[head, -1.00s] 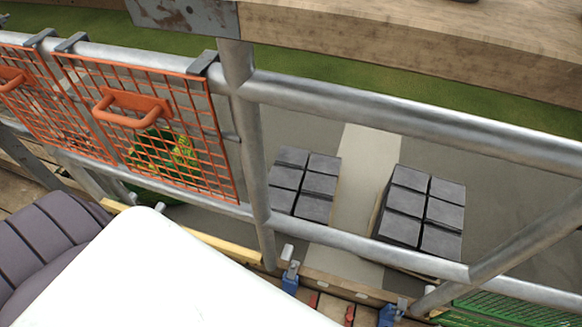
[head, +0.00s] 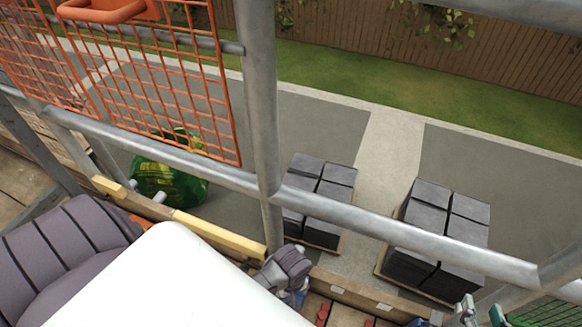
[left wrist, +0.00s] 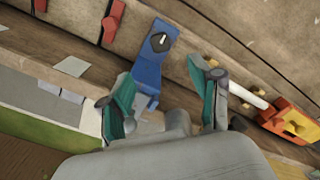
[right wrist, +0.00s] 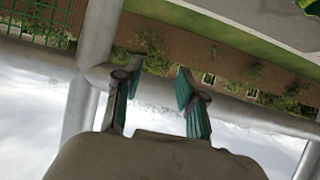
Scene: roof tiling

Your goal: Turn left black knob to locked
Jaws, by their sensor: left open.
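The black knob (left wrist: 159,41) sits at the end of a blue bracket (left wrist: 148,66) on the wooden boards in the left wrist view; a small pale mark shows on it. My left gripper (left wrist: 160,75) is open, its teal fingers on either side of the bracket, the knob beyond the fingertips. Whether they touch it I cannot tell. In the head view my left gripper (head: 285,268) is seen from behind and hides the knob. My right gripper (head: 482,312) is at the lower right, and in the right wrist view (right wrist: 159,76) it is open and empty.
Metal scaffold rails (head: 400,235) and an orange mesh panel (head: 170,90) stand before me. Stacks of dark tiles (head: 435,235) are on the ground beyond. Red pieces (left wrist: 113,20) and an orange-yellow object (left wrist: 290,120) lie near the bracket.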

